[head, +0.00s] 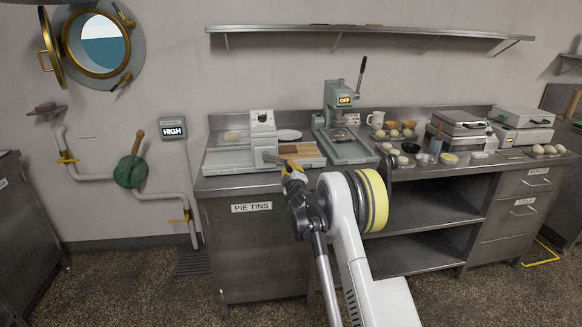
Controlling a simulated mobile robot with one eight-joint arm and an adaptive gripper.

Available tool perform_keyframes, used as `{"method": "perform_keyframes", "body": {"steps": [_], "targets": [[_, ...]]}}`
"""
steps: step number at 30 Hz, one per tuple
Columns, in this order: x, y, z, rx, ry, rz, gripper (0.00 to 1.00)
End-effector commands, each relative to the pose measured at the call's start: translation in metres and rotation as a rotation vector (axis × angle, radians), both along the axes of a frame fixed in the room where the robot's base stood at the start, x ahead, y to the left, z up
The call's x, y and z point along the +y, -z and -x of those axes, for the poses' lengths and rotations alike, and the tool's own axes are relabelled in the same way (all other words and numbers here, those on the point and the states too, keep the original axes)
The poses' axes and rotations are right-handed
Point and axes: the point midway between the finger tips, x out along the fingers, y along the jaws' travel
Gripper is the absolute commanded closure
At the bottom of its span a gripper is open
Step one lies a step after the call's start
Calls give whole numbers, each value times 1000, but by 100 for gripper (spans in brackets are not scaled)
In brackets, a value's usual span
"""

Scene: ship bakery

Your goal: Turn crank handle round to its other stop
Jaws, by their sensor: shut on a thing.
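A pale grey machine (262,131) with a long flat bed stands at the left end of the steel counter. Its crank handle (272,158) sticks out at the front, low on the machine and pointing right. My gripper (290,168) is shut on the handle's outer end, just above the counter's front edge. The fingers and wrist hide much of the grip, so its exact contact is too small to see.
A press (338,100) with a raised lever and an "OFF" display stands to the right. A wooden board (302,154) lies behind my gripper. Bowls, buns and irons (459,128) crowd the counter's right side. A green wall valve (131,171) is at left.

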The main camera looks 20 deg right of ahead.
Motion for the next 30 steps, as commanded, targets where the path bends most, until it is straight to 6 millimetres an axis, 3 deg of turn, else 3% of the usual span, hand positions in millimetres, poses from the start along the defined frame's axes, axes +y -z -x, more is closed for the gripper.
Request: {"method": "perform_keyframes", "body": {"steps": [9, 26, 27, 29, 30], "targets": [[-3, 12, 1, -26, 3, -93, 100], [-3, 13, 1, -34, 1, -117, 100], [-3, 13, 1, -34, 1, -117, 72], [-3, 13, 1, -34, 1, -117, 57], [-3, 13, 1, -34, 1, -117, 57]]}}
